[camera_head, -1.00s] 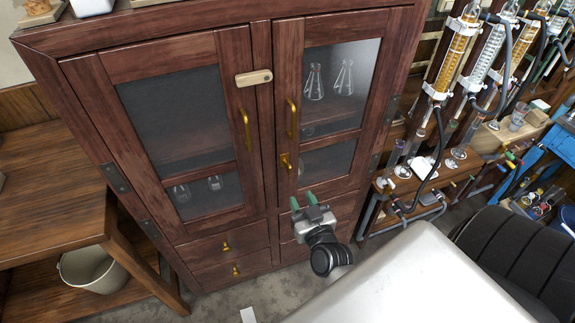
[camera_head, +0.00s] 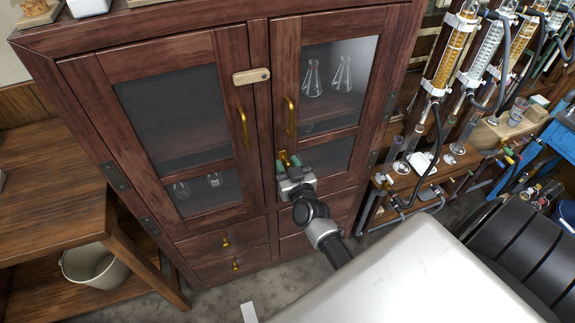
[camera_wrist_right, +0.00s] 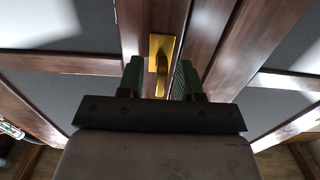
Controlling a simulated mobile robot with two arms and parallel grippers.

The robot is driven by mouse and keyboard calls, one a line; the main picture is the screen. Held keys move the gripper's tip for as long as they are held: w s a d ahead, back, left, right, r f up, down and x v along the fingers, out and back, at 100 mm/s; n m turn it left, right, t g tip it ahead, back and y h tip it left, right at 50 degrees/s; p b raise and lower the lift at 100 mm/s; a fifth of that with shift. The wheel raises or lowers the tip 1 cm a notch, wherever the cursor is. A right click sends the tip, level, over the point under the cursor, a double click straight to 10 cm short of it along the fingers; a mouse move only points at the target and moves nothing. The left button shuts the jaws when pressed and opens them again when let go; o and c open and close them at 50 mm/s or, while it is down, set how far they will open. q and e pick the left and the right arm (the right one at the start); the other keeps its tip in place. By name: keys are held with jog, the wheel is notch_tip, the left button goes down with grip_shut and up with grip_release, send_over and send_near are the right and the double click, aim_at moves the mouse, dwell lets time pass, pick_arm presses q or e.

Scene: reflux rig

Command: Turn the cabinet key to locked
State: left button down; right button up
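The brass cabinet key (camera_head: 284,158) sits in its lock plate on the right door of the dark wooden cabinet (camera_head: 262,60), below the right brass handle. In the right wrist view the key (camera_wrist_right: 160,80) hangs lengthwise between the fingers. My right gripper (camera_head: 290,168) is at the key, its green-padded fingers pointing at the door. In the wrist view my right gripper (camera_wrist_right: 158,82) is open, one finger on each side of the key, with a visible gap on the left side. Contact on the right side cannot be told. My left gripper is not in view.
Brass handles (camera_head: 243,128) stick out from both doors. A wooden latch (camera_head: 251,76) spans the doors' top gap. Glass flasks (camera_head: 312,78) stand behind the glass. A glassware rig (camera_head: 450,60) stands at right, a wooden table (camera_head: 55,190) at left.

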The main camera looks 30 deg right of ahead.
grip_shut()
jog(key=shift+m, duration=0.3)
jog(key=m, duration=0.5)
jog(key=shift+d+m, duration=0.1)
jog(key=shift+m, duration=0.2)
jog(key=m, duration=0.5)
jog(key=shift+s+f, duration=0.1)
jog(key=shift+f, duration=0.05)
jog(key=m+b, duration=0.1)
jog(key=m, duration=0.5)
jog(key=shift+d+f+m+b, duration=0.1)
jog(key=shift+m+b, duration=0.2)
jog(key=shift+b, duration=0.05)
